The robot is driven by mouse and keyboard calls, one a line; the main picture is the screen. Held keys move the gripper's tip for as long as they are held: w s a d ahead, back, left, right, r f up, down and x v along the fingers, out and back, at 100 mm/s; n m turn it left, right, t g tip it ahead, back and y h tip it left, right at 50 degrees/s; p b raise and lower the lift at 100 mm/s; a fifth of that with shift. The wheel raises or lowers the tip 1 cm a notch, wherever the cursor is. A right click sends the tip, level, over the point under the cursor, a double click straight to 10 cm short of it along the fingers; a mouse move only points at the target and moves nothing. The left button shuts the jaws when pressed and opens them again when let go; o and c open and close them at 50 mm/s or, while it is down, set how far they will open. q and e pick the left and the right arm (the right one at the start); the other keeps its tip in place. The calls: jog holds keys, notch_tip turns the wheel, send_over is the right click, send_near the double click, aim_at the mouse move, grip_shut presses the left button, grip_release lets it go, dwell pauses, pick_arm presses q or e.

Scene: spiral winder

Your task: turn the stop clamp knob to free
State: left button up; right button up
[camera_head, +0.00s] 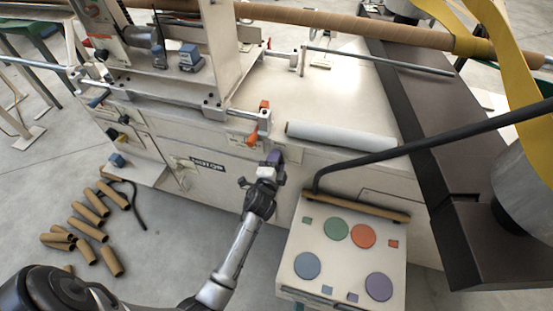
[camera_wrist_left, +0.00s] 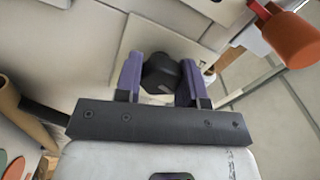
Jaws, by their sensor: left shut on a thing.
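A black knob (camera_wrist_left: 164,74) stands out from the cream machine front in the left wrist view. My left gripper (camera_wrist_left: 160,78) has its two purple fingers on either side of the knob and is shut on it. In the head view my left gripper (camera_head: 273,158) is against the machine front, below an orange handle (camera_head: 252,140), and hides the knob there. Any marking that tells the knob's setting cannot be made out. My right gripper is not in view.
The orange handle also shows close by at the upper right of the wrist view (camera_wrist_left: 291,38). A control panel (camera_head: 343,247) with coloured round buttons stands right of my left arm. A white roll (camera_head: 340,136) lies above. Several cardboard tubes (camera_head: 87,229) lie on the floor at left.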

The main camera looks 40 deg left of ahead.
pick_arm(q)
jog(key=shift+n+p, duration=0.6)
jog(key=shift+n, duration=1.3)
jog(key=shift+n, duration=0.3)
jog(key=o, duration=0.9)
